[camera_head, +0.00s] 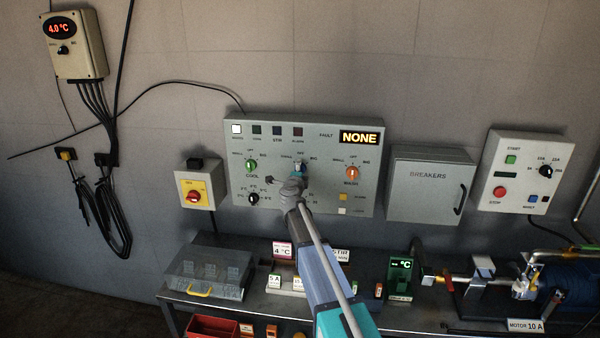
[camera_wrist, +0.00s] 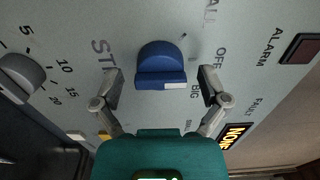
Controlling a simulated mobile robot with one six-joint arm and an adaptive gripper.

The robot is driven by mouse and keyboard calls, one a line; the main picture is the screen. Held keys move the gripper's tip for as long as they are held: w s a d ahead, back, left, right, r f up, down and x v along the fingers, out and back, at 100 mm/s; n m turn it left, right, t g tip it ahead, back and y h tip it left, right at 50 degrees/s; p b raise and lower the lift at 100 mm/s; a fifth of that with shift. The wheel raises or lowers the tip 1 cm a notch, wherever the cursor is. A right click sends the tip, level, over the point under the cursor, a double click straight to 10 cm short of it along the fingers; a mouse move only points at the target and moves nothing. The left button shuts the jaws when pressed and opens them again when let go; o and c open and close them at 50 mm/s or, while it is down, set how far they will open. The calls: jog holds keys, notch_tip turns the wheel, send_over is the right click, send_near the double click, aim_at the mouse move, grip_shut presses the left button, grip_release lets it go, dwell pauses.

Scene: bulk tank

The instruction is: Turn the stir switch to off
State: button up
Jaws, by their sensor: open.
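The stir switch is a blue rotary knob (camera_wrist: 161,62) with a raised grip bar on the grey control panel (camera_head: 240,205). In the wrist view its bar lies level, with a white mark at the right end. OFF and BIG labels stand to the right, and the STIR label is partly covered at the left. I cannot tell exactly which label the mark points to. My gripper (camera_wrist: 160,84) is open, one finger on each side of the knob, with visible gaps. In the head view my gripper (camera_head: 293,185) is in front of the panel and covers its lower middle.
A green cool knob (camera_head: 251,166) and an orange knob (camera_head: 352,172) flank the stir switch. The fault display (camera_head: 359,138) reads NONE. A breakers box (camera_head: 428,190) is at the right. A cluttered bench (camera_head: 175,297) stands below.

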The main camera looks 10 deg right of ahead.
jog(key=v, duration=1.2)
jog(key=shift+a+r, duration=0.1)
dwell(0.4)
